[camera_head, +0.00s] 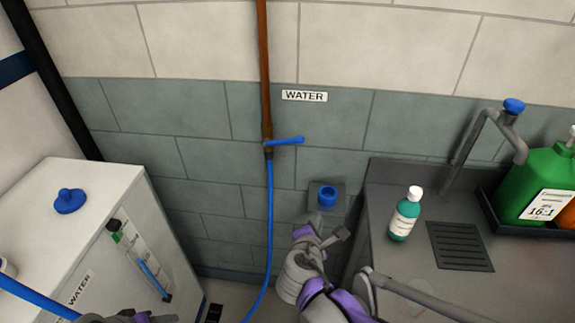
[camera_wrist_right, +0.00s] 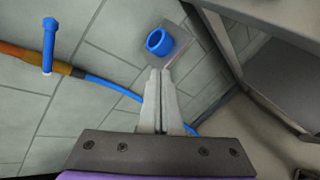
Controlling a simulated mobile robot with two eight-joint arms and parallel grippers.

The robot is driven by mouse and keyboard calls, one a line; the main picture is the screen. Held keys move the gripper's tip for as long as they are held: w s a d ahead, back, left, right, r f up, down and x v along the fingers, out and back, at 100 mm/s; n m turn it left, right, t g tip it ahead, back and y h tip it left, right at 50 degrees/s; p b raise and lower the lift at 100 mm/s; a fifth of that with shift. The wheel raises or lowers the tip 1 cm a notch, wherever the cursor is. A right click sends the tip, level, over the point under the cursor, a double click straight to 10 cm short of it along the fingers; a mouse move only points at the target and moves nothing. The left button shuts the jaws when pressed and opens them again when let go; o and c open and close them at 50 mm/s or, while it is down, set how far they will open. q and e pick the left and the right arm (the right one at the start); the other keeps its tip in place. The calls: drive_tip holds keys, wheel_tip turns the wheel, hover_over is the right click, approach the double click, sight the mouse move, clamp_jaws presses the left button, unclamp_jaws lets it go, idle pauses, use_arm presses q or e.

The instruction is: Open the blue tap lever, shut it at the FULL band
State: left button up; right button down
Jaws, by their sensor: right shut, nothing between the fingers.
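The blue tap lever (camera_head: 286,141) sticks out to the right from the copper pipe, crosswise to it; it also shows in the right wrist view (camera_wrist_right: 49,45). My right gripper (camera_head: 316,222) is shut and empty, below and right of the lever, apart from it. Its fingertips (camera_wrist_right: 160,73) point toward a blue ring (camera_wrist_right: 159,41) on a wall plate. The white WATER tank (camera_head: 95,190) at left has a sight gauge with a blue column (camera_head: 153,279) and a green band (camera_head: 115,237) near its top. Only a dark and purple part of my left arm shows at the bottom edge.
A blue hose (camera_head: 270,210) hangs from the tap. Another blue length (camera_head: 35,300) crosses the lower left. On the grey counter at right stand a teal bottle (camera_head: 404,215), a drain grate (camera_head: 460,246), a faucet (camera_head: 470,140) and a green jug (camera_head: 540,183). The wall around the lever is clear.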

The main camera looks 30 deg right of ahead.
sight(284, 140)
drive_tip(key=w+a+r+n+t+h+b, duration=0.3)
drive_tip(key=w+n+t, duration=0.45)
drive_tip(key=n, duration=0.75)
use_arm(q)
drive_tip(key=s+a+f+m+t+y+p, duration=0.1)
drive_tip(key=s+a+f+m+y, duration=0.1)
drive_tip(key=s+a+f, duration=0.3)
wheel_tip(284, 140, down, 2)
drive_tip(key=shift+s+a+f+y, duration=0.1)
drive_tip(key=shift+s+a+y, duration=0.3)
drive_tip(key=shift+s, duration=0.8)
use_arm(e)
drive_tip(key=w+d+r, duration=0.2)
drive_tip(key=w, duration=0.3)
drive_tip(key=w+d+r+g+y, duration=0.1)
drive_tip(key=w+d+r, duration=0.1)
drive_tip(key=w, duration=0.4)
drive_tip(key=shift+d+r, duration=0.15)
drive_tip(key=shift+r, duration=0.15)
